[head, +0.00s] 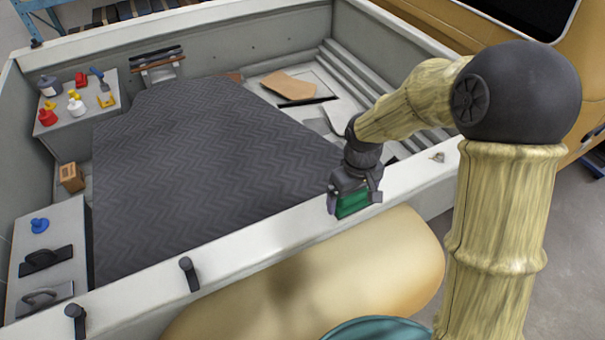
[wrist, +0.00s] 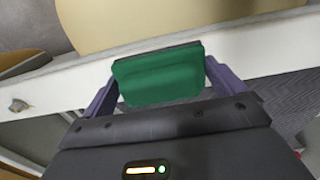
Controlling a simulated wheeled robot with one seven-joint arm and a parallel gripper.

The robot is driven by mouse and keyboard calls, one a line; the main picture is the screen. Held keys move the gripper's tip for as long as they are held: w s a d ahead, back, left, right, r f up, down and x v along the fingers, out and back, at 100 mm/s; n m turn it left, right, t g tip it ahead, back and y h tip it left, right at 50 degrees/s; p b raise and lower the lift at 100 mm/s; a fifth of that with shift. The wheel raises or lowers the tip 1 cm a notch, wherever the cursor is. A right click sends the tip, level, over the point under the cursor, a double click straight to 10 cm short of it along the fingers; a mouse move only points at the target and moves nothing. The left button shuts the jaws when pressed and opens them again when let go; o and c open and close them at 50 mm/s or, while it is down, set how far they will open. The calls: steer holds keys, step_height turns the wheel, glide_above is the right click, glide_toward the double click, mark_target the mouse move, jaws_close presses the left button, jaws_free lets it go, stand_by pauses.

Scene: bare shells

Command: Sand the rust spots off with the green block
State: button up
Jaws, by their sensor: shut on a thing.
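My gripper (head: 354,195) is shut on the green block (head: 352,204), held over the white rim (head: 236,264) of the boat-like shell on its near side. In the wrist view the green block (wrist: 160,75) sits between the two purple-grey fingers, with a dark layer along its far edge. I cannot tell whether the block touches the rim. A small brownish spot (head: 438,157) with a grey centre shows on the rim to the right of my gripper; I cannot tell if it is rust. It may be the grey knob-like mark in the wrist view (wrist: 18,105).
A dark ribbed mat (head: 210,165) covers the middle of the shell. Several bottles and tools stand on a left ledge (head: 75,125). Two dark-handled trowel-like tools (head: 45,258) lie at lower left. Dark posts (head: 188,273) stand up at the near rim. A tan curved body (head: 330,265) lies outside the rim.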

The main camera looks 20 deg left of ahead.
steer(key=shift+r+p, duration=1.3)
steer(key=shift+r, duration=0.7)
steer(key=shift+w, duration=0.1)
